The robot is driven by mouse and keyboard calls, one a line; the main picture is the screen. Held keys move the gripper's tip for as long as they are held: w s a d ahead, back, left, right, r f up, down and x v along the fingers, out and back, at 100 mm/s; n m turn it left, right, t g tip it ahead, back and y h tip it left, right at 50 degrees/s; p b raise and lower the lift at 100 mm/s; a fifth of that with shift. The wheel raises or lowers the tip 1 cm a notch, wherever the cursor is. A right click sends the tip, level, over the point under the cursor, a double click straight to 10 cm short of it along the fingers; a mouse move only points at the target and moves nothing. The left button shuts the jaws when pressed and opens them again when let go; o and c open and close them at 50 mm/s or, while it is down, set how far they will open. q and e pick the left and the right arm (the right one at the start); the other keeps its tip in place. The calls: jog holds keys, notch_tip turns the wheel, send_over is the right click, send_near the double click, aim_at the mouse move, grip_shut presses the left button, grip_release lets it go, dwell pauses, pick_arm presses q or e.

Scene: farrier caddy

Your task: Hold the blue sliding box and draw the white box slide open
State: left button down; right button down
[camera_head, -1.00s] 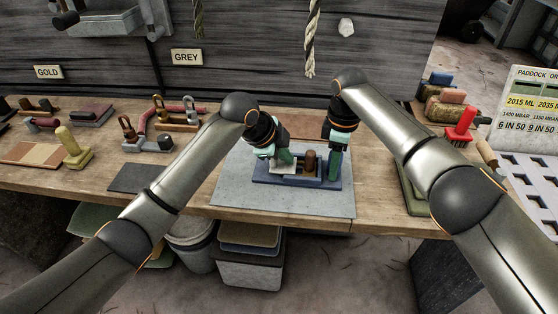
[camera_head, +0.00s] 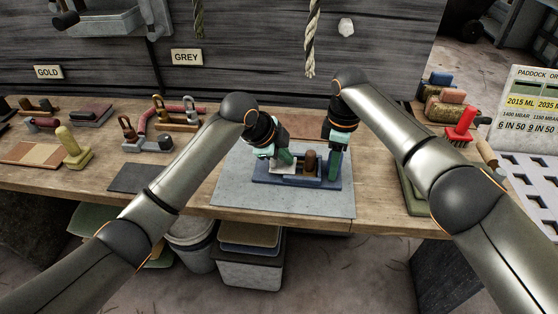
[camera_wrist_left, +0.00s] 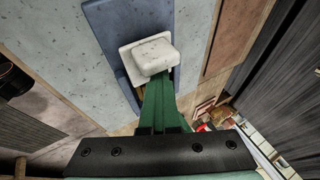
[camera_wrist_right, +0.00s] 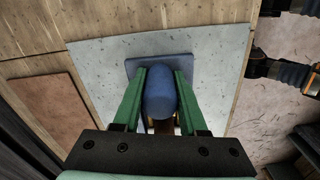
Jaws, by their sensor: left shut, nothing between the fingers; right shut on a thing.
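The blue sliding box (camera_head: 318,183) lies on a grey mat in the middle of the bench, with a brown knob (camera_head: 309,160) standing in it. Its white slide (camera_wrist_left: 133,52) is at the left end, and a raised white grip (camera_wrist_left: 154,56) shows on it in the left wrist view. My left gripper (camera_head: 284,160) is shut with nothing between the fingers, its tips right at the white grip. My right gripper (camera_head: 334,168) is shut on the rounded blue handle (camera_wrist_right: 160,95) at the box's right end, a finger on each side.
The grey mat (camera_head: 232,190) has bare room around the box. A dark mat (camera_head: 135,178) and a shackle-like tool (camera_head: 148,143) lie to the left. A red stamp-like object (camera_head: 461,128) stands at the right. A plank wall rises behind.

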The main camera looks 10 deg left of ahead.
pick_arm(q)
jog(key=shift+s+a+f, duration=0.1)
jog(key=shift+a+f, duration=0.1)
jog(key=shift+a, duration=0.5)
jog(key=shift+a+f, duration=0.25)
jog(key=shift+a, duration=0.4)
jog(key=shift+s+a+f, duration=0.1)
jog(key=shift+a+f, duration=0.1)
jog(key=shift+a, duration=0.5)
jog(key=shift+d, duration=0.1)
jog(key=shift+d+r, duration=0.1)
jog(key=shift+r, duration=0.05)
pick_arm(e)
jog(key=shift+r, duration=0.1)
pick_arm(q)
jog(key=shift+w+d+r, duration=0.15)
jog(key=shift+r, duration=1.8)
jog(key=shift+d+r, duration=0.25)
jog(key=shift+r, duration=0.65)
jog(key=shift+d+r, duration=0.25)
jog(key=shift+r, duration=0.6)
pick_arm(e)
jog(key=shift+f, duration=0.2)
jog(key=shift+c, duration=1.9)
grip_release()
